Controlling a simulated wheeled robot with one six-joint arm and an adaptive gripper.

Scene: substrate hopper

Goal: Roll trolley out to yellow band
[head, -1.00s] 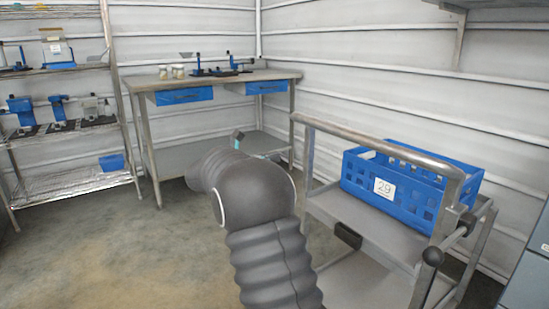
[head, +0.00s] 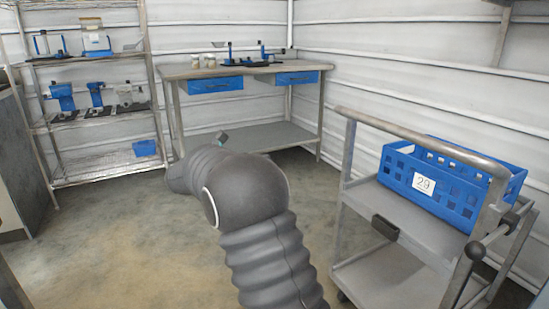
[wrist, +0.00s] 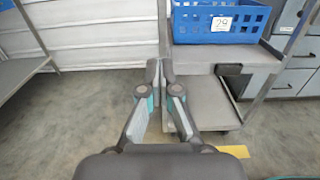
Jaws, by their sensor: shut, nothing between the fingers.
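The grey metal trolley (head: 352,199) stands on the right in the head view, by the corrugated wall. It has a round push handle along its near top side and carries a blue crate (head: 456,207) labelled 29. In the wrist view the trolley (wrist: 243,55) and the crate (wrist: 195,24) are at upper right. My gripper (wrist: 160,68) is shut and empty, in front of the trolley's left edge in that view; I cannot tell the gap. A piece of the yellow band (wrist: 235,151) shows on the floor below the trolley.
A workbench (head: 240,72) with blue drawers stands at the back, and a wire shelf (head: 105,173) with blue devices at the left. Grey drawer cabinets (wrist: 292,78) are right of the trolley. The concrete floor (head: 120,235) in the middle is clear.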

